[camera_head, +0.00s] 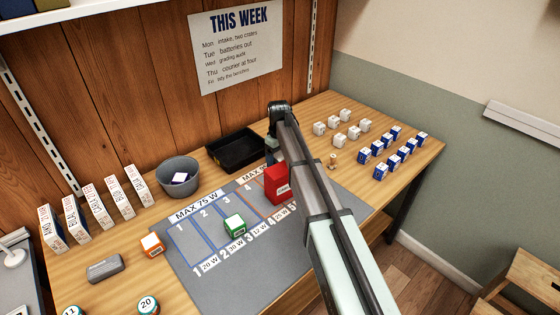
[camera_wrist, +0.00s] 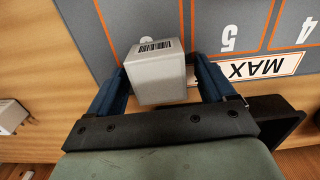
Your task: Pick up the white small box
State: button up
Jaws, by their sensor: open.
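A white small box (camera_wrist: 158,78) with a barcode label shows in the wrist view, between the two dark blue fingers of my gripper (camera_wrist: 160,72). The fingers are open on either side of it, and I cannot tell whether they touch it. In the head view my gripper (camera_head: 271,156) is mostly hidden behind my own arm, near the back edge of the grey mat (camera_head: 215,285). The white small box cannot be made out in the head view.
A red box (camera_head: 277,184) stands just in front of my gripper, and a green-and-white box (camera_head: 235,226) sits on the mat. A black tray (camera_head: 236,168) and a grey bowl (camera_head: 160,187) lie left. Several white chargers (camera_head: 340,140) and blue boxes (camera_head: 378,147) stand right.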

jog(key=c, duration=1.1)
